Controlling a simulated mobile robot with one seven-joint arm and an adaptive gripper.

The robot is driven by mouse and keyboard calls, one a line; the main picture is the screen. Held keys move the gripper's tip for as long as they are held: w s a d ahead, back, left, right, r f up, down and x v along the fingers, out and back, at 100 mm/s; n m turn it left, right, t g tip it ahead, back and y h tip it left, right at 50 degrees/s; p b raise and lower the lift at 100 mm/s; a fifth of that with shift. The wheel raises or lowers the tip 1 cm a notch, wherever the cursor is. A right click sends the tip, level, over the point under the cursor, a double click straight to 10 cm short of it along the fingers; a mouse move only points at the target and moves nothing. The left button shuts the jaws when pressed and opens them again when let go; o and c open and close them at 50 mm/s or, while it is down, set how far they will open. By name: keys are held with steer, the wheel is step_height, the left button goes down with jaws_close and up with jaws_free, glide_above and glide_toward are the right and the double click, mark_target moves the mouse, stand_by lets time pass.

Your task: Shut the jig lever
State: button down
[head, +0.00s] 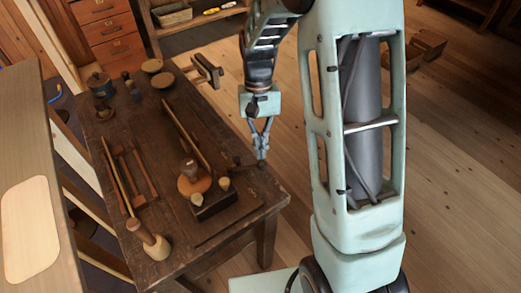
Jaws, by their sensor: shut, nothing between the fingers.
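A dark jig block (215,207) sits near the front right corner of the workbench, with small pale turned pieces at its top. A thin dark bar, which looks like the jig lever (243,167), lies behind and right of the block, near the bench's right edge. My gripper (262,158) points down at the right end of this bar, with its fingers together and empty. I cannot tell whether the fingertips touch the bar. How far open the lever stands is too small to tell.
The workbench (225,235) also holds a round wooden piece (194,183), a long wooden strip (187,135), a wooden frame (130,175), a mallet (155,245), a lidded pot (100,86) and a vise (207,70).

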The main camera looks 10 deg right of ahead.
steer(key=v, duration=1.1)
steer(key=shift+w, duration=0.1)
